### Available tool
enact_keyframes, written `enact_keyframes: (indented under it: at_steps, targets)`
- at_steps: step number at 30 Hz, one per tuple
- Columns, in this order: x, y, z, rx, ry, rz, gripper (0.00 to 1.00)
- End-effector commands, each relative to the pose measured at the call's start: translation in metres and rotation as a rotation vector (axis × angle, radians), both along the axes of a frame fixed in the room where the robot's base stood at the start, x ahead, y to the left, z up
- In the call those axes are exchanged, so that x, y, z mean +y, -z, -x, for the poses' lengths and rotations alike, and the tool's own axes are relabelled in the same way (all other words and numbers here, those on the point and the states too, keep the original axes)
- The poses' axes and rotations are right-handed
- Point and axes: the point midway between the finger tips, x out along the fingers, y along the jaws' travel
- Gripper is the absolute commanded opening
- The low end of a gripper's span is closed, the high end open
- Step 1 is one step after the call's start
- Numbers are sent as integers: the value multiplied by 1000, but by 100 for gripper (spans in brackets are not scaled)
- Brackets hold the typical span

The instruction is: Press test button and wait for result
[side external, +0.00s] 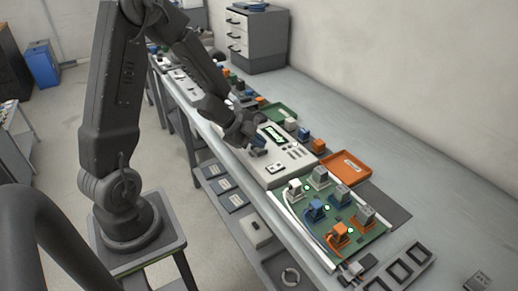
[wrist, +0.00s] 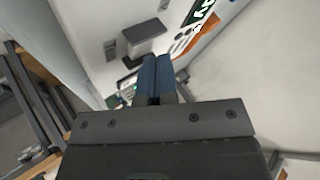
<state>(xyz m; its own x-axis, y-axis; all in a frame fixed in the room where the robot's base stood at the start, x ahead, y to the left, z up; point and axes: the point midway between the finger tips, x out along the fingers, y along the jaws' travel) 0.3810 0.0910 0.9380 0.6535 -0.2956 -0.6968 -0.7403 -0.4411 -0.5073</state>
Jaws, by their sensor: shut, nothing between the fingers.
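A pale test box (side external: 268,178) stands on the bench. It has a green-lit display (side external: 274,135), which also shows at the top of the wrist view (wrist: 203,12) with bright characters too cropped to read. My gripper (side external: 258,152) is shut and empty, low over the left part of the box. In the wrist view its dark blue fingers (wrist: 155,65) are together, close to a dark grey block (wrist: 145,33) on the pale panel. I cannot tell whether the fingertips touch the panel. Small controls (side external: 294,152) sit right of the gripper; which is the test button is unclear.
A green board (side external: 325,228) with blue, orange and grey blocks lies nearer on the bench. An orange tray (side external: 346,167) and a green tray (side external: 282,112) lie beside the box. A grey drawer cabinet (side external: 256,38) stands at the back. The bench's right side is mostly clear.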

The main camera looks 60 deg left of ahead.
Motion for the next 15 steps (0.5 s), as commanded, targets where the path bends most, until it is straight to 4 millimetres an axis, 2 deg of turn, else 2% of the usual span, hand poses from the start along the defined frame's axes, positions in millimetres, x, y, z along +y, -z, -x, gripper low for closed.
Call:
enact_keyframes:
  at_steps: [15]
  targets:
    - [0, 6, 0, 1, -1, 1, 0]
